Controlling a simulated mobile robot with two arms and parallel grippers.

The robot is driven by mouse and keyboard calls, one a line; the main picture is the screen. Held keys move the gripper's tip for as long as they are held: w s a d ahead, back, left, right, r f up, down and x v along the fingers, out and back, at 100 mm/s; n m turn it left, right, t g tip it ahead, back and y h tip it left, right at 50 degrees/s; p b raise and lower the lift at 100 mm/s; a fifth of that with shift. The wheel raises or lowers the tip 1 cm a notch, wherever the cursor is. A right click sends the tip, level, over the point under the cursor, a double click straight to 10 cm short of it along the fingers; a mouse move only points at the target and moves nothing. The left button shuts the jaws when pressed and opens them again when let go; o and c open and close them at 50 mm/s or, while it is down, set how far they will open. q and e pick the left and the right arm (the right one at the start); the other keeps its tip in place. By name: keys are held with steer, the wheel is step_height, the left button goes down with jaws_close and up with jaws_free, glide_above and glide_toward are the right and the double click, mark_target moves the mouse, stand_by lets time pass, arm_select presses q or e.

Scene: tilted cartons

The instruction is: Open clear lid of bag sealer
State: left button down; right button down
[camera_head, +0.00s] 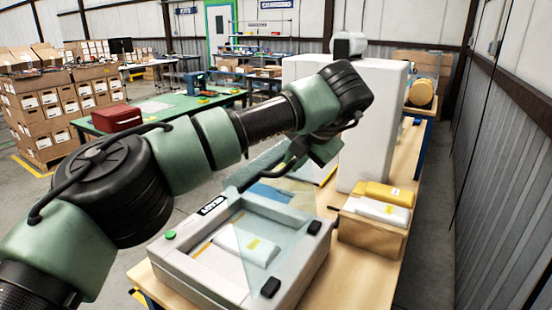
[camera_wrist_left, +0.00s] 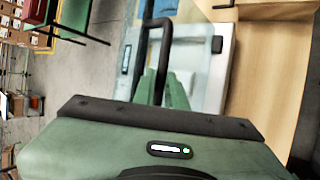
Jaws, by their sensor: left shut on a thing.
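The bag sealer (camera_head: 184,275) is a pale grey box on the wooden table, with a green button on its front left corner. Its clear lid (camera_head: 290,205) is a see-through bluish panel standing tilted up from the body; it also shows in the left wrist view (camera_wrist_left: 200,70). A white packet (camera_head: 235,243) with a yellow label lies inside the sealer. My left gripper (camera_head: 300,160) is above the sealer's far side, shut on the black lid handle (camera_wrist_left: 158,28). My arm partly hides the fingertips in the head view. My right gripper is not in view.
A carton (camera_head: 372,236) with yellow and white packets stands right of the sealer. A tall white machine (camera_head: 385,120) rises behind it. The table (camera_head: 350,285) is bare at the front right. A green table (camera_head: 150,115) with a red box stands further off left.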

arm_select(q)
steer(key=shift+s+d+f, duration=0.5)
steer(key=shift+d+f, duration=0.15)
steer(key=shift+d, duration=0.05)
steer(key=shift+s+d, duration=0.1)
steer(key=c, duration=1.7)
jaws_free()
steer(key=shift+o, duration=1.2)
steer(key=shift+d, duration=0.15)
steer(key=shift+r, duration=0.1)
steer(key=shift+r, duration=0.2)
